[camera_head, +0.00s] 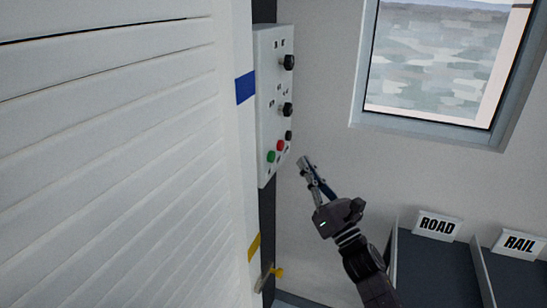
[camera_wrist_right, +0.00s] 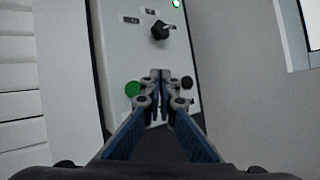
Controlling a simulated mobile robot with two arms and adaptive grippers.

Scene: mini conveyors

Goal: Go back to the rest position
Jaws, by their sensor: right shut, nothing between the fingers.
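My right gripper (camera_head: 304,162) is shut and empty in the head view, its tips a little to the right of the control panel (camera_head: 264,75). The panel carries black knobs, a red button (camera_head: 280,146) and a green button (camera_head: 271,156). In the right wrist view my right gripper (camera_wrist_right: 160,75) is shut with its fingertips together in front of the panel (camera_wrist_right: 120,55). A green button (camera_wrist_right: 132,89) shows left of the tips and a black knob (camera_wrist_right: 160,30) above them. Whether the tips touch the panel I cannot tell. My left gripper is not in view.
A white slatted shutter (camera_head: 110,150) fills the left side. A window (camera_head: 440,65) is in the wall at the upper right. Dark lanes with ROAD (camera_head: 437,226) and RAIL (camera_head: 519,244) signs stand at the lower right. A yellow handle (camera_head: 276,272) is low below the panel.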

